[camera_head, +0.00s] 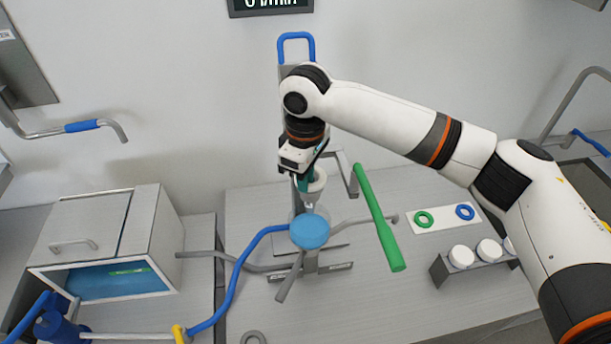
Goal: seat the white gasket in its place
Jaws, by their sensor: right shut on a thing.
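My right gripper (303,182) hangs from the arm that comes in from the right. It is shut on a white ring-like piece, which looks like the white gasket (317,184). It holds the piece tilted, above the upright metal stand with the round blue part (310,232). A pale nozzle-like part shows just below the piece. I cannot tell whether the piece touches it. The gripper hides part of the piece. My left gripper is not in view.
A white plate (444,228) at the right bears a green ring (424,219) and a blue ring (465,212). A long green handle (380,218) stands close right of the stand. White-capped containers (461,256) sit in a rack. A grey box (105,243) stands left.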

